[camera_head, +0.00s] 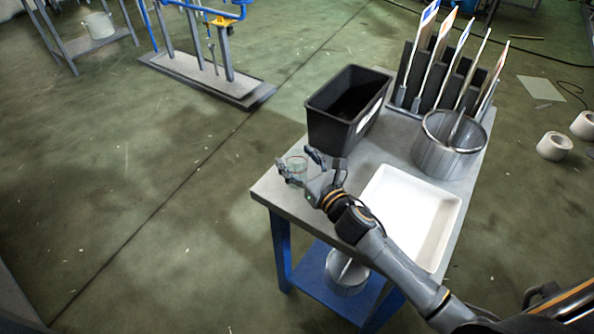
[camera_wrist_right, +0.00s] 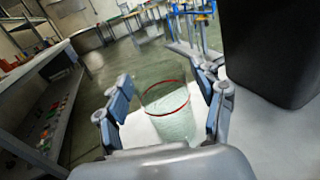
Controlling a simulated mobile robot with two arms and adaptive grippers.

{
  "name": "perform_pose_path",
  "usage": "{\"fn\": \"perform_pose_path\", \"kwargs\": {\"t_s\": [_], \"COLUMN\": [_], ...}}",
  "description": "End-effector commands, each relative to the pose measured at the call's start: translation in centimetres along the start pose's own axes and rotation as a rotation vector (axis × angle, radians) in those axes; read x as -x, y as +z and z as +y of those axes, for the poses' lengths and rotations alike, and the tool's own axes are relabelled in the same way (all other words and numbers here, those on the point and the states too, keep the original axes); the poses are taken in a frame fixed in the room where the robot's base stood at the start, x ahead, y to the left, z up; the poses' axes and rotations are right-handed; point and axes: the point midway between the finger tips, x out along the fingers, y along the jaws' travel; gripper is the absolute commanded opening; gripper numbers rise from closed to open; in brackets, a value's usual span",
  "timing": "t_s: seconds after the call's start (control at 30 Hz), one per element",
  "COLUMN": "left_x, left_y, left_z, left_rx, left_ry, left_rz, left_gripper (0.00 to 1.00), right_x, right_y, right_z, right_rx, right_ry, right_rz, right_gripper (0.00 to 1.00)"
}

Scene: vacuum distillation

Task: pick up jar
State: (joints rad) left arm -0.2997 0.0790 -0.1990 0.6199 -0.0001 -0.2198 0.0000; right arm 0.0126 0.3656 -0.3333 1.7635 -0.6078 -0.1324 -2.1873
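The jar (camera_head: 296,166) is a small clear glass with a thin red ring, near the table's far left corner. In the right wrist view the jar (camera_wrist_right: 172,112) stands upright between the fingers, with its lower part whitish green. My right gripper (camera_head: 299,163) is open around it, one finger on each side. In the right wrist view the gripper (camera_wrist_right: 168,105) shows gaps between both finger pads and the glass. My left gripper is not in view.
The grey table (camera_head: 275,196) holds a black bin (camera_head: 330,122) close to the right gripper, a white tray (camera_head: 443,222), a metal pot (camera_head: 435,155) and a dark rack (camera_head: 405,75) with several long-handled tools. A metal pot (camera_head: 345,283) sits on the blue lower shelf.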

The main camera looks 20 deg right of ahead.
Motion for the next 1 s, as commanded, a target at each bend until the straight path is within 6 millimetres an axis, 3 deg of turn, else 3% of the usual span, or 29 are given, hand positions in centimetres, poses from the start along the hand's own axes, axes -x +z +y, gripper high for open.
{"fn": "perform_pose_path", "kwargs": {"t_s": [0.03,0.23,0.5,0.67,0.8,1.0], "left_x": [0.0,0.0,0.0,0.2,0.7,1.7], "left_y": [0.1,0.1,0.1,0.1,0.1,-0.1], "left_z": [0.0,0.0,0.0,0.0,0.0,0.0], "left_rx": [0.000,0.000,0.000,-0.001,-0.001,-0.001], "left_ry": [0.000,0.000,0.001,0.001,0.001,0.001], "left_rz": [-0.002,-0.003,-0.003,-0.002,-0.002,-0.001], "left_gripper": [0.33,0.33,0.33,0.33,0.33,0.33], "right_x": [0.0,0.0,0.0,0.0,0.1,4.4], "right_y": [0.0,0.0,0.2,1.3,3.9,8.6], "right_z": [0.0,0.0,0.0,-0.1,-0.1,-0.3], "right_rx": [0.000,0.000,0.001,0.004,0.009,0.008], "right_ry": [0.000,0.000,0.000,0.001,0.003,0.004], "right_rz": [0.000,0.000,-0.002,-0.004,-0.006,-0.002], "right_gripper": [0.51,0.12,0.12,0.12,0.12,0.12]}}
